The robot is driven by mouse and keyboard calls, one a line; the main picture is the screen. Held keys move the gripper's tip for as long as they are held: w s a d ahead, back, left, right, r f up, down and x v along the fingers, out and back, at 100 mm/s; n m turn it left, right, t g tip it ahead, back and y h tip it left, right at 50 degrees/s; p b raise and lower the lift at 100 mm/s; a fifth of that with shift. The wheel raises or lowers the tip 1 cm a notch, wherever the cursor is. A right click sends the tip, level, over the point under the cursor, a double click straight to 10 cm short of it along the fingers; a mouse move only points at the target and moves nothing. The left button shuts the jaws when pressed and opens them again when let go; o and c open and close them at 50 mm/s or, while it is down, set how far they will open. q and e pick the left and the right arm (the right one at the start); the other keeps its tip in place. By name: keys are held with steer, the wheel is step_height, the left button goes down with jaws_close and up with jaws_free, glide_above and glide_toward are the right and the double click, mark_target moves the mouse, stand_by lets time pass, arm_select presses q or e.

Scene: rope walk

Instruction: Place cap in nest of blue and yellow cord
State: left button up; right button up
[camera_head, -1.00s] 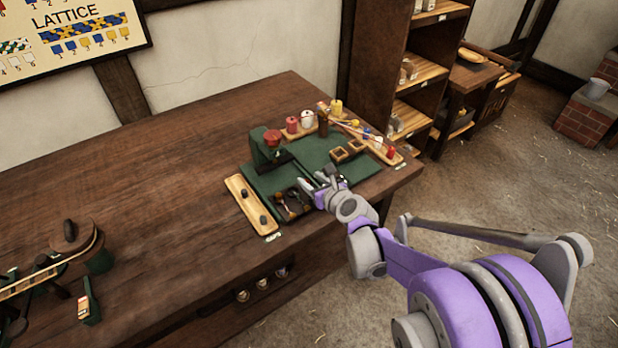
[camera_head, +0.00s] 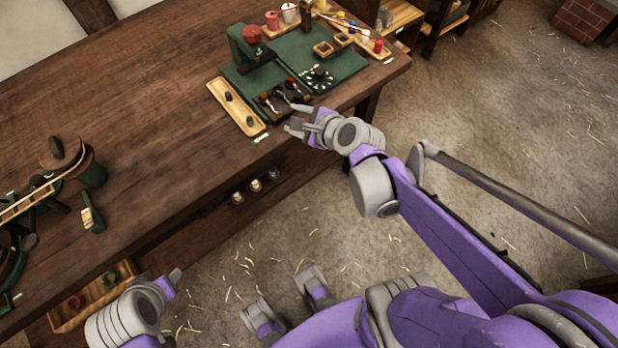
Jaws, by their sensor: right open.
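A long wooden tray (camera_head: 216,83) lies on the table, left of the green mat (camera_head: 290,52). Two small dark objects lie in it, apparently caps: a far cap (camera_head: 228,96) and a near cap (camera_head: 250,121). My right gripper (camera_head: 293,117) is open and empty at the table's front edge, right of the tray's near end. My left gripper (camera_head: 172,281) is low at bottom left, away from the table top; its opening is unclear.
A green press with a red knob (camera_head: 251,34) stands behind the tray. Coloured spools (camera_head: 272,20) line the back. The table's middle is bare.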

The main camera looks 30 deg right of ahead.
steer(key=s+a+f+n+g, duration=0.2)
steer(key=s+n, duration=0.5)
steer(key=n, duration=0.6)
steer(key=s+a+f+n+g+h, duration=0.1)
steer(key=s+a+f+n+g, duration=0.2)
steer(key=s+n, duration=0.5)
steer(key=a+n+g, duration=0.1)
steer(key=n, duration=0.4)
steer(key=shift+s+a+f, duration=0.15)
steer(key=shift+s+a, duration=0.1)
